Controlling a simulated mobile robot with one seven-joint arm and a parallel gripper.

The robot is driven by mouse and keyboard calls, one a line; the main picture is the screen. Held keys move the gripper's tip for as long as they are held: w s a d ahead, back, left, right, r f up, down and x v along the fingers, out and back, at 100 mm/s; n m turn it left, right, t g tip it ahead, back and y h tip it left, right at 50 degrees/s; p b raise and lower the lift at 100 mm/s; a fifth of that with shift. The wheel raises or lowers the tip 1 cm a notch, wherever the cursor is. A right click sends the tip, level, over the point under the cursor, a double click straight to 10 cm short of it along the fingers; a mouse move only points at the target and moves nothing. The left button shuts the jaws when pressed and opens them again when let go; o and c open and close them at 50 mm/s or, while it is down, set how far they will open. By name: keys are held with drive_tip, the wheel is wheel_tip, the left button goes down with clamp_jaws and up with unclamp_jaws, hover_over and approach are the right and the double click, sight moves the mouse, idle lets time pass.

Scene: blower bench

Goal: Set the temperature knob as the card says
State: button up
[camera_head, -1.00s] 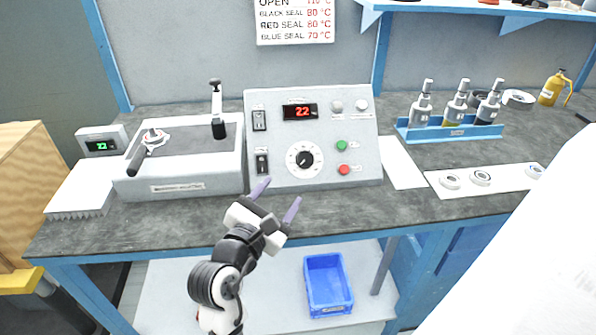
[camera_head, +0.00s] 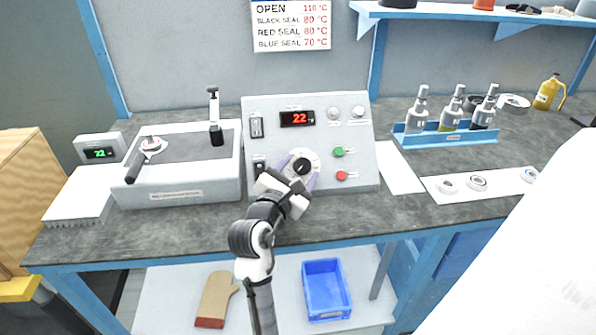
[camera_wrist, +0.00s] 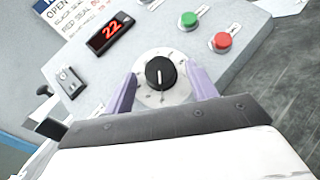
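The temperature knob (camera_wrist: 160,73) is black with a white pointer line, on a white round dial (camera_wrist: 150,95) low on the grey control panel. In the head view the knob (camera_head: 302,166) shows just beyond my gripper (camera_head: 300,176). In the wrist view my gripper (camera_wrist: 161,92) is open, with one purple finger on each side of the dial and gaps to the knob. The red display (camera_head: 297,118) reads 22. The wall card (camera_head: 291,25) lists OPEN 110 °C, black seal 80 °C, red seal 80 °C and blue seal 70 °C.
A green button (camera_head: 338,152) and a red button (camera_head: 341,175) sit right of the dial. Switches (camera_head: 256,127) are on its left. A grey basin unit (camera_head: 180,192) stands left of the panel. A blue rack (camera_head: 446,135) of bottles stands to the right.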

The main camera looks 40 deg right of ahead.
drive_tip(key=c, duration=1)
drive_tip(key=shift+w+r+m+g+p, duration=0.15)
drive_tip(key=shift+m+g+p, duration=0.15)
drive_tip(key=shift+p, duration=0.35)
